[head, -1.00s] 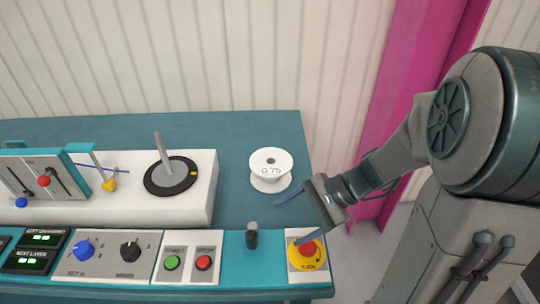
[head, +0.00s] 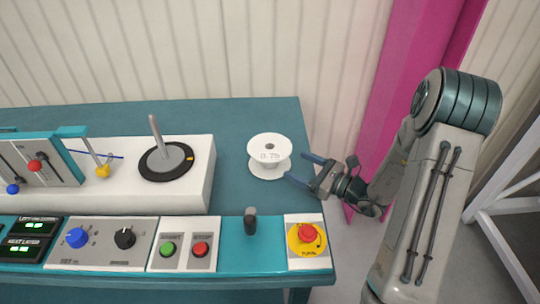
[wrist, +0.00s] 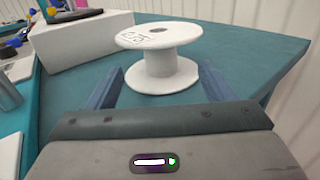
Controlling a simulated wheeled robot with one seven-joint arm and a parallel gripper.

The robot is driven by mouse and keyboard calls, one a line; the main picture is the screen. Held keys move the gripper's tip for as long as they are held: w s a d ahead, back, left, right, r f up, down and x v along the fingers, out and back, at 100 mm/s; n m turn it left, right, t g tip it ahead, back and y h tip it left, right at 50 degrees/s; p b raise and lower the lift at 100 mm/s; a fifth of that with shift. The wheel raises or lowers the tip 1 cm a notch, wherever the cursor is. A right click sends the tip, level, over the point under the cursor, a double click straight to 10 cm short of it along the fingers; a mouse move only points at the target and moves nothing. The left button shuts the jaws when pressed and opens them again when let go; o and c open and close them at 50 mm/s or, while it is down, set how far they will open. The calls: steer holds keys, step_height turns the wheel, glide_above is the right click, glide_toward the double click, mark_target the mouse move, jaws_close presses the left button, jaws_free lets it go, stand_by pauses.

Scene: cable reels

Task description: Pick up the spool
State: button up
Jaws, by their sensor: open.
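The white spool (head: 268,157), marked 0.75 on its top flange, stands upright on the teal table near its right edge. My gripper (head: 297,168) is open and just right of the spool, with its blue fingers pointing left towards it. In the wrist view the spool (wrist: 158,58) stands ahead, between the lines of the two open fingers (wrist: 158,90). Its narrow core shows between the two flanges. Nothing is held.
A white winder base (head: 200,190) with a black disc and upright rod (head: 166,160) stands left of the spool. A short dark knob (head: 250,222) and a red emergency button (head: 307,234) are on the front panel. Bare teal table (head: 230,120) lies behind the spool.

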mark_target(275, 148)
steer(key=x, duration=0.9)
steer(key=c, duration=1.6)
steer(key=shift+r, duration=0.1)
steer(key=shift+r, duration=0.4)
step_height(275, 148, up, 4)
steer(key=shift+f+p, duration=0.2)
steer(key=shift+p, duration=0.2)
steer(key=s+r+b, duration=0.3)
steer(key=s+r, duration=0.3)
steer(key=s, duration=0.5)
steer(key=shift+s+a+r, duration=0.15)
steer(key=shift+s+r, duration=0.05)
steer(key=shift+s, duration=0.15)
